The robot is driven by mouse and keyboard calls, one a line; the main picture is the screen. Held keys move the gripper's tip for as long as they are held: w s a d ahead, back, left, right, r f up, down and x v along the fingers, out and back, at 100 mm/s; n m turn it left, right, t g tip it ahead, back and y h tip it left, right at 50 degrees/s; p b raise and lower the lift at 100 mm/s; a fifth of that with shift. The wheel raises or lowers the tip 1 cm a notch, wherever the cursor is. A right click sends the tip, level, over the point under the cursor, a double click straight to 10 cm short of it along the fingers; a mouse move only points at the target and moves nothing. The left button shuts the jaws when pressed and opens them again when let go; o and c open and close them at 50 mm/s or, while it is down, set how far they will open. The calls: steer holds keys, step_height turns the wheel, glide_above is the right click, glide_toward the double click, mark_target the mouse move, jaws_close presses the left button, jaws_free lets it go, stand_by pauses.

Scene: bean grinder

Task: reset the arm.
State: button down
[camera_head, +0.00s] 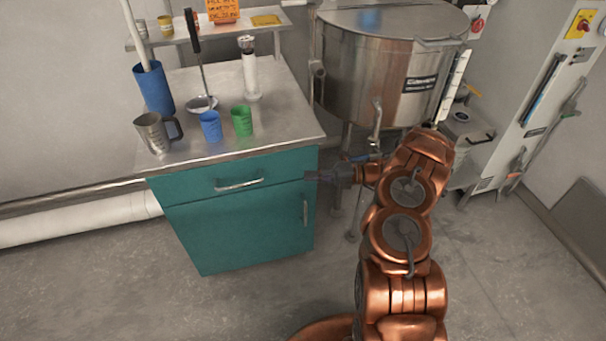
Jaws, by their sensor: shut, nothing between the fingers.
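My gripper (312,175) is at the end of my copper-coloured arm, near the right front edge of the teal cabinet (250,222). It points left, and its fingers look shut with nothing in them. It appears just in front of the cabinet's upper right corner; whether it touches cannot be told. My arm is bent and reaches up from the bottom right of the picture.
A grinder (250,68), metal jug (155,134), blue cup (211,126), green cup (242,121), blue container (153,90) and ladle (202,103) stand on the countertop (290,112). A steel kettle (375,65) stands behind my arm. Floor (270,295) in front is clear.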

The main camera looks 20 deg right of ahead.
steer(key=v, duration=0.7)
steer(key=shift+b, duration=0.35)
steer(key=shift+a+r, duration=0.1)
steer(key=shift+a, duration=0.05)
steer(key=s+a+r+n+g+h+p, duration=0.25)
steer(key=s+a+r+n+g, duration=0.3)
steer(key=a+r+n, duration=0.55)
steer(key=s+a+r+n+g+h+p, duration=0.2)
steer(key=s+a+r+n+g+h, duration=0.15)
steer(key=s+a+r+n, duration=0.55)
steer(key=s+a+r+n+g+h+p, duration=0.1)
steer(key=s+a+r+n+h, duration=0.1)
steer(key=s+r+n+h, duration=0.25)
steer(key=s+a+r+n+h+p, duration=0.1)
steer(key=s+a+r+n, duration=0.15)
steer(key=s+n, duration=0.35)
steer(key=s+d+r+n+t+h+p, duration=0.2)
steer(key=s+d+n+h, duration=0.3)
steer(key=s, duration=0.8)
steer(key=shift+s+d+r+n+t+h+p, duration=0.25)
steer(key=shift+s+d+n+t+h+p, duration=0.1)
steer(key=shift+d+n, duration=1.65)
steer(key=shift+a, duration=0.1)
